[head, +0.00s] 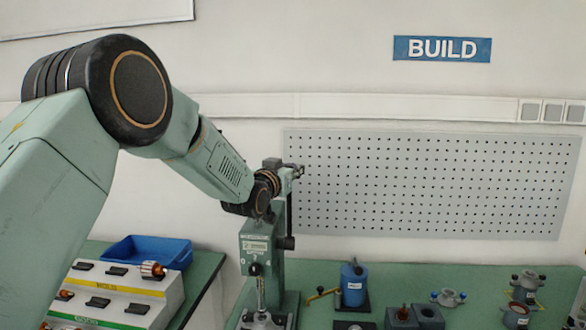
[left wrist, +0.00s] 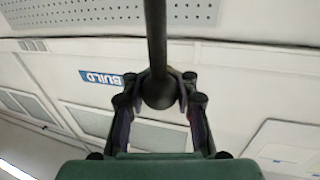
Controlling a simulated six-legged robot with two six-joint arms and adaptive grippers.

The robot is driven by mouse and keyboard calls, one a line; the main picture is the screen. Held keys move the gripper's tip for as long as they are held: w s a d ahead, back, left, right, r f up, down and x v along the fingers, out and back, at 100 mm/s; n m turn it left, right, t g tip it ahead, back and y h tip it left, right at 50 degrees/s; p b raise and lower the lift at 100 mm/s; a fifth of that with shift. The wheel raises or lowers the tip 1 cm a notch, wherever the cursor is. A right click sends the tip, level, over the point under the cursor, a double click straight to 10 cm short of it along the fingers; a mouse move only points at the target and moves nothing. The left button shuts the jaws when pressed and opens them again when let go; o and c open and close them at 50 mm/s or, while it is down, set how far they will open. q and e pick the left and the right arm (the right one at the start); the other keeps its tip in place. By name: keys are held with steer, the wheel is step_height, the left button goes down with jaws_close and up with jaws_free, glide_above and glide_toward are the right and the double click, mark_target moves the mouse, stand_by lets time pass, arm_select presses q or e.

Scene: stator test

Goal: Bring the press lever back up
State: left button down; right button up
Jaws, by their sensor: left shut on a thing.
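The green press (head: 256,245) stands on the bench in the middle of the head view, with a small label on its upper body. My left arm comes in from the left and reaches over the top of the press. My left gripper (head: 292,172) is at the upper right of the press, shut on the end of the press lever. In the left wrist view, the dark lever rod (left wrist: 155,35) runs down from the top edge to a rounded end between the fingers (left wrist: 160,92). In the head view, the lever points steeply up beside the press. My right gripper is not in view.
A blue bottle-like fixture (head: 354,283) and several small parts stand right of the press. A stepped rack (head: 120,295) and a blue bin (head: 150,250) are at the left. A perforated panel (head: 430,185) is on the wall behind. A gap separates the two green benches.

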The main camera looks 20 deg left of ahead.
arm_select(q)
steer(key=shift+a+f, duration=0.15)
steer(key=shift+f, duration=0.45)
steer(key=c, duration=1.5)
jaws_free()
steer(key=shift+c, duration=0.2)
steer(key=shift+o, duration=1.3)
steer(key=shift+w+a, duration=0.15)
steer(key=shift+a, duration=0.15)
steer(key=shift+o, duration=1.4)
steer(key=shift+s+d+r, duration=0.1)
steer(key=shift+s+r, duration=0.15)
steer(key=shift+s, duration=0.5)
steer(key=s, duration=1)
steer(key=shift+s+d, duration=0.15)
steer(key=shift+s, duration=0.25)
steer(key=shift+c, duration=0.3)
